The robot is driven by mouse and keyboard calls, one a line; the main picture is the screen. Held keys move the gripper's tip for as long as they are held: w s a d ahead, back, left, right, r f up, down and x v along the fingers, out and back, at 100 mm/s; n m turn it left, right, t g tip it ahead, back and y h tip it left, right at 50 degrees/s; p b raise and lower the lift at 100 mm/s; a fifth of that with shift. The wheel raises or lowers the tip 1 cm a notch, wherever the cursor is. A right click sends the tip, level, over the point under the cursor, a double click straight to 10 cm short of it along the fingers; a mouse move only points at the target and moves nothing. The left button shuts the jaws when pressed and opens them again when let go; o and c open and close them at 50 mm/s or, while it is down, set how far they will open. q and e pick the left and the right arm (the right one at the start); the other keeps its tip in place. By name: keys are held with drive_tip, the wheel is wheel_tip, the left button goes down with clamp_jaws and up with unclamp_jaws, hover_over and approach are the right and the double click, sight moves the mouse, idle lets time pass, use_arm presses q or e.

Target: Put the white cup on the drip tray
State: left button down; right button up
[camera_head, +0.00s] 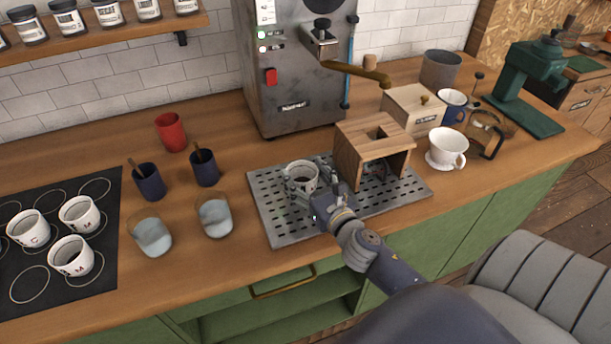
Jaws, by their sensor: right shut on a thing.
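The white cup (301,174) has something dark inside and stands upright over the left part of the drip tray. My right gripper (304,184) is shut on it, with its fingers around the cup's sides. The drip tray (285,228) is a grey perforated metal plate in front of the roasting machine. I cannot tell whether the cup's base touches the tray or is slightly above it; the fingers hide part of it. My left gripper is not in view.
A wooden stand (361,159) is on the tray, just right of the cup. Two glasses (215,218) and two dark blue cups (149,184) are to the left. A black mat (92,283) holds lettered white cups. A white dripper (447,147) is at right.

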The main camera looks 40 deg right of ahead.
drive_tip(key=shift+f, duration=0.15)
drive_tip(key=o, duration=1.2)
drive_tip(key=shift+s, duration=0.1)
drive_tip(key=s+b, duration=0.1)
drive_tip(key=s, duration=0.2)
drive_tip(key=s+b, duration=0.1)
drive_tip(key=s, duration=0.3)
drive_tip(key=s+a+b, duration=0.1)
drive_tip(key=s, duration=0.2)
drive_tip(key=shift+s+a+r, duration=0.1)
drive_tip(key=shift+s+r, duration=0.1)
drive_tip(key=shift+r, duration=0.05)
drive_tip(key=shift+s+r, duration=0.25)
drive_tip(key=shift+s, duration=0.45)
drive_tip(key=shift+a+f, duration=0.1)
